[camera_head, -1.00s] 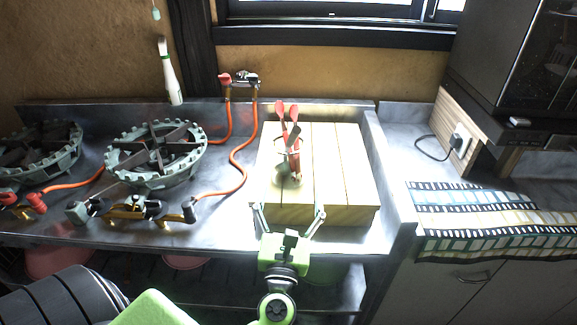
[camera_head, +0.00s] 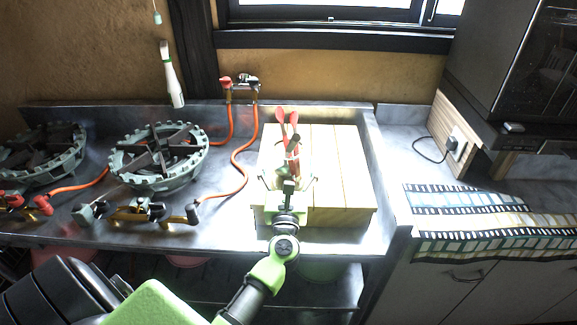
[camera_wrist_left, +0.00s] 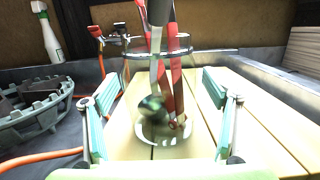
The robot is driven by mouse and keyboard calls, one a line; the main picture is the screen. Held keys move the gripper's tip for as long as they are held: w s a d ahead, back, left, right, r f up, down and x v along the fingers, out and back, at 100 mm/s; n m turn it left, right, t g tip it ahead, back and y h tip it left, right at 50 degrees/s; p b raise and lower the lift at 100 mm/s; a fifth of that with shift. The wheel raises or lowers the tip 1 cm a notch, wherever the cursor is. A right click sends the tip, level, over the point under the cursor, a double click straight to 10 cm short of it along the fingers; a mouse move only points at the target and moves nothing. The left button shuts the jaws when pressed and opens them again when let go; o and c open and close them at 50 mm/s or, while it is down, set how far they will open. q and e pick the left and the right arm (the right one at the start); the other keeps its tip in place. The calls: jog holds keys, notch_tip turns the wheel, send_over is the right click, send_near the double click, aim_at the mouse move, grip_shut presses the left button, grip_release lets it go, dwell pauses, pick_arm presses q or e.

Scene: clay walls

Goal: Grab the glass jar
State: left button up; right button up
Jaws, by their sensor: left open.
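The clear glass jar (camera_wrist_left: 142,100) stands upright on a pale wooden board and holds red-handled utensils and a dark-handled one. In the head view the jar (camera_head: 299,163) is partly hidden by my left gripper. My left gripper (camera_head: 289,179) is open in front of the jar, low over the board. In the left wrist view the two fingers of the left gripper (camera_wrist_left: 160,88) stand left and right of the jar, with a gap on each side. I cannot tell how far the jar lies between them. My right gripper is not in view.
The slatted wooden board (camera_head: 345,180) lies on a grey metal counter. Green-grey burner rings (camera_head: 158,155) with orange hoses (camera_head: 240,160) are to the left. A raised counter edge (camera_head: 392,180) borders the right side.

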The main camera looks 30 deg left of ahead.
pick_arm(q)
jog(key=shift+x, duration=0.85)
jog(key=c, duration=1.5)
jog(key=shift+r, duration=0.1)
